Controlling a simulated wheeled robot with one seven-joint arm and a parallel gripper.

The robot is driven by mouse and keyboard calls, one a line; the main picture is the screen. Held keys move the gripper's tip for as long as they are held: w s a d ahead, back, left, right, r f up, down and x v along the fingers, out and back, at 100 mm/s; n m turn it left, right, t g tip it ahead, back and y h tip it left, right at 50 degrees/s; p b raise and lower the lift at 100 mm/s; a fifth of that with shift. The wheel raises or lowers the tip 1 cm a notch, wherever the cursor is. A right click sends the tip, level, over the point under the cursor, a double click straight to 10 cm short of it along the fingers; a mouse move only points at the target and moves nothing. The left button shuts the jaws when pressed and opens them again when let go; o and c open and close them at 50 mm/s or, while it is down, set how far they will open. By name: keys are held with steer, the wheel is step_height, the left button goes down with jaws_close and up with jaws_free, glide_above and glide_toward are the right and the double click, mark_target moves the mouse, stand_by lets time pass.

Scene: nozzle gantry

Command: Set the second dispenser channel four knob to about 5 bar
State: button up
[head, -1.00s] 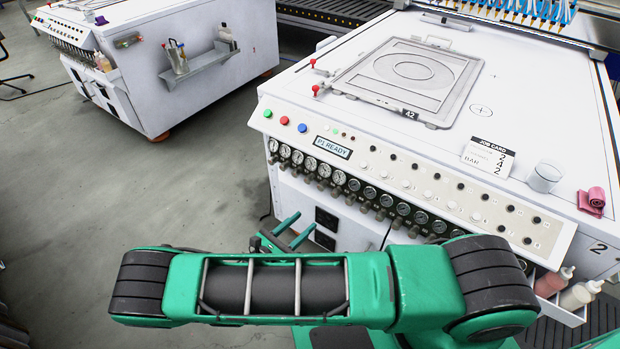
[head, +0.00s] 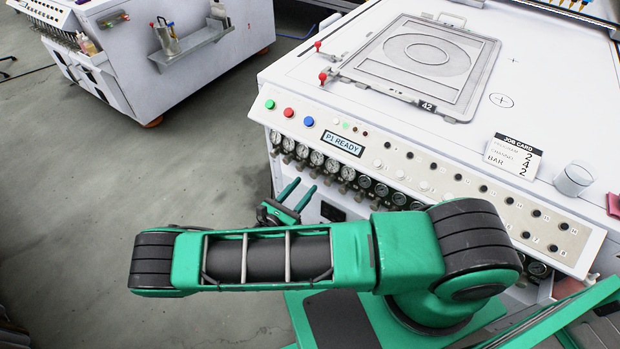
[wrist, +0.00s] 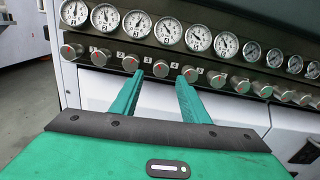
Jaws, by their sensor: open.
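The dispenser's front holds a row of pressure gauges with silver knobs below them. Counting from the left, and with a small 4 to its right, the channel four knob (wrist: 161,68) is the fourth knob in the wrist view. Its gauge (wrist: 168,32) is above it; the needle is too small to read. My gripper (wrist: 160,76) is open and empty, its two green fingers reaching towards the row, one tip on either side of that knob in the picture. Contact cannot be told. In the head view my gripper (head: 306,184) is just below the left gauges, and the knob is not clear.
A job card (head: 512,156) on the machine top reads 2, 4, 2. The panel (head: 345,143) shows P1 READY, with coloured buttons to its left. Another white machine (head: 175,75) is back left, with open floor between.

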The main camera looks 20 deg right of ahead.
mark_target(312, 177)
steer(key=shift+x, duration=2.6)
jaws_close()
